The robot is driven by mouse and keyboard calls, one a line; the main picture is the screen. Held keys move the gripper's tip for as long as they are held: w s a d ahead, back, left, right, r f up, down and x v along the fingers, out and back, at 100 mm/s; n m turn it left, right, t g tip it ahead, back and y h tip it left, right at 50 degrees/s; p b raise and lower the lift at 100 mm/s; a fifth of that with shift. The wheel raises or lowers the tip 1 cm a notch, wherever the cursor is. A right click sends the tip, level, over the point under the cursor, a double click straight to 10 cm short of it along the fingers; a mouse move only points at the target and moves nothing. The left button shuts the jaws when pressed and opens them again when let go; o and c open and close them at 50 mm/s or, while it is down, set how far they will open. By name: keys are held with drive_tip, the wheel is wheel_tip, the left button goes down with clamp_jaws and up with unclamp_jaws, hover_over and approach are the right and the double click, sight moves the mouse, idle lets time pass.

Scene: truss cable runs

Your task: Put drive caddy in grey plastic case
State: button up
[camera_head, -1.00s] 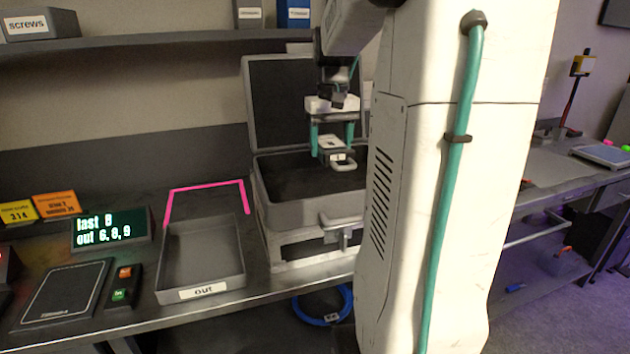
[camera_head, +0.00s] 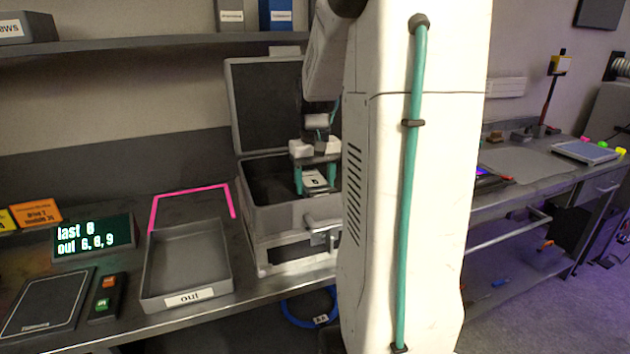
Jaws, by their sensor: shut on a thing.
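The grey plastic case (camera_head: 285,217) stands on the bench with its lid (camera_head: 262,105) open and leaning back. Its dark inside shows on the left; my arm hides its right end. My gripper (camera_head: 316,189) is inside the case's opening, with its teal fingers pointing down. It is shut on the drive caddy (camera_head: 315,180), a small light-coloured block with a dark mark on top. The caddy is low within the case opening, near the front wall. I cannot tell whether it touches the case floor.
A grey tray labelled "out" (camera_head: 187,297) sits left of the case, with a pink outline (camera_head: 190,190) behind it. A lit display (camera_head: 92,237) and a button box (camera_head: 106,297) are farther left. A shelf (camera_head: 120,48) runs above. My arm column blocks the right middle.

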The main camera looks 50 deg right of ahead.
sight(315, 182)
drive_tip(key=o, duration=1.3)
drive_tip(key=shift+f, duration=0.1)
wheel_tip(315, 182, up, 12)
drive_tip(key=s+a+n, duration=0.2)
drive_tip(key=a+n, duration=0.1)
drive_tip(key=a, duration=1.3)
drive_tip(key=s+a+f+n, duration=0.1)
drive_tip(key=s+a+f, duration=0.1)
drive_tip(key=s+a, duration=0.2)
drive_tip(key=s+a+f+n+t, duration=0.1)
drive_tip(key=s+a+f, duration=0.2)
drive_tip(key=a, duration=0.3)
drive_tip(key=s+a+f+n, duration=0.1)
drive_tip(key=s+a+f, duration=0.1)
drive_tip(key=s+a, duration=0.2)
drive_tip(key=shift+s+a+f+n, duration=0.2)
drive_tip(key=shift+s+a+n, duration=0.1)
drive_tip(key=shift+s+a, duration=0.15)
